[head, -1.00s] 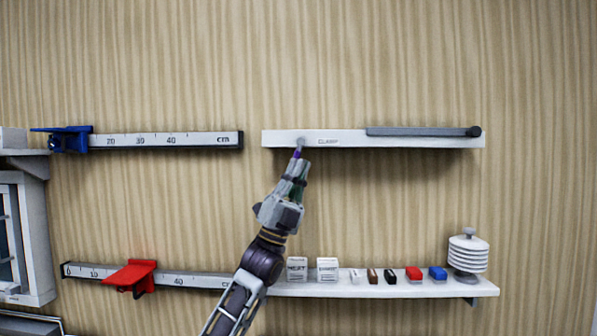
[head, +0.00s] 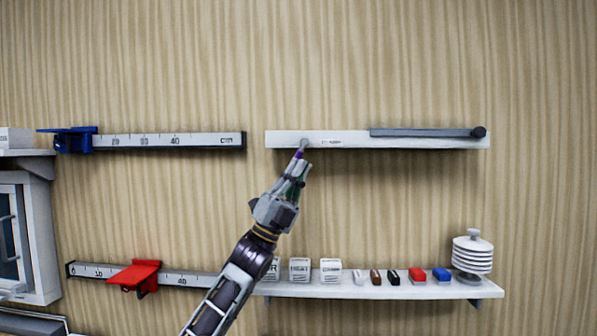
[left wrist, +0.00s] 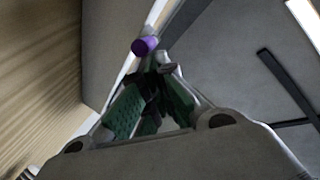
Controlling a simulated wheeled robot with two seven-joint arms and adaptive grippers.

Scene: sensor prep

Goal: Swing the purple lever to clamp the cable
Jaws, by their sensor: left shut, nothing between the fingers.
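The purple lever (head: 299,155) shows as a small purple piece below the left part of the white clamp shelf (head: 350,140). In the left wrist view the purple end of the lever (left wrist: 145,46) is a short round knob just beyond my fingertips. My left gripper (head: 301,166) is shut and empty, pointing up at the lever from below. Its green-padded fingers also show in the left wrist view (left wrist: 160,68). Whether the fingertips touch the knob I cannot tell. No cable is clearly visible. My right gripper is not in view.
A grey bar (head: 425,132) with a dark round end lies along the clamp shelf. The lower shelf (head: 350,290) holds small boxes, coloured blocks and a white stacked-disc piece (head: 472,252). Rails with a blue slider (head: 72,139) and a red slider (head: 135,275) are at left.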

